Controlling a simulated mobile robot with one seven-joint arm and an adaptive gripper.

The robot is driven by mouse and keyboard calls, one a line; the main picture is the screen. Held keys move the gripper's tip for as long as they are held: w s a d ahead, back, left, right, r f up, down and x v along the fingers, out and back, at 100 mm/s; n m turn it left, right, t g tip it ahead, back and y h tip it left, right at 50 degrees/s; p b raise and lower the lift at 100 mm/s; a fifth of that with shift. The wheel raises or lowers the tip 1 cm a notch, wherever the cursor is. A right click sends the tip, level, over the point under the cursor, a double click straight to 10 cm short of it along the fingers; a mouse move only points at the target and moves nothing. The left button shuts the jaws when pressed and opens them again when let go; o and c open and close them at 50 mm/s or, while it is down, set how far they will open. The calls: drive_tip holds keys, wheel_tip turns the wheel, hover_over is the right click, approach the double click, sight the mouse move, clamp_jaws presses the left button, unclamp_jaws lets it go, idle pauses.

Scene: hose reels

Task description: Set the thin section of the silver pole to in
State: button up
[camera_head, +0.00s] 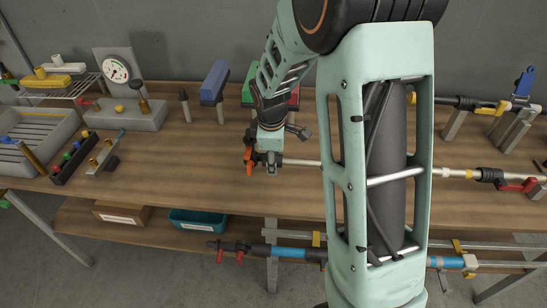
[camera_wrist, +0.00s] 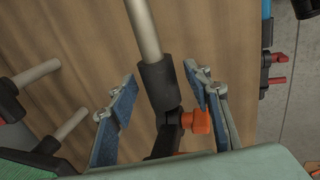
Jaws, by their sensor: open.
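The silver pole (camera_head: 302,162) lies across the workbench, running left to right behind my arm, which hides its middle. Its left end carries an orange lever (camera_head: 249,167); to the right are a yellow ring (camera_head: 469,174), a black clamp (camera_head: 490,176) and a red lever (camera_head: 520,186). In the wrist view the pole (camera_wrist: 146,30) enters a black sleeve (camera_wrist: 158,86), with the orange lever (camera_wrist: 196,121) beside it. My gripper (camera_head: 271,168) is open at the pole's left end. In the wrist view its blue-padded fingers (camera_wrist: 159,104) stand on either side of the sleeve, with gaps.
Behind lie blue (camera_head: 214,82) and green blocks on stands, and a gauge box (camera_head: 115,70). A grey tray (camera_head: 65,128) is at left. A blue pole (camera_head: 292,253) runs along below the bench's front edge. The wood left of my gripper is clear.

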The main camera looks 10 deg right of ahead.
sight(313, 161)
clamp_jaws()
idle(0.3)
drive_tip(key=s+d, duration=0.1)
drive_tip(key=d, duration=0.2)
drive_tip(key=s+d+p, duration=0.1)
drive_tip(key=d, duration=0.3)
drive_tip(key=s+d+p, duration=0.1)
drive_tip(key=d, duration=0.2)
drive_tip(key=shift+s+d, duration=0.2)
drive_tip(key=shift+d, duration=0.05)
unclamp_jaws()
drive_tip(key=shift+d, duration=0.1)
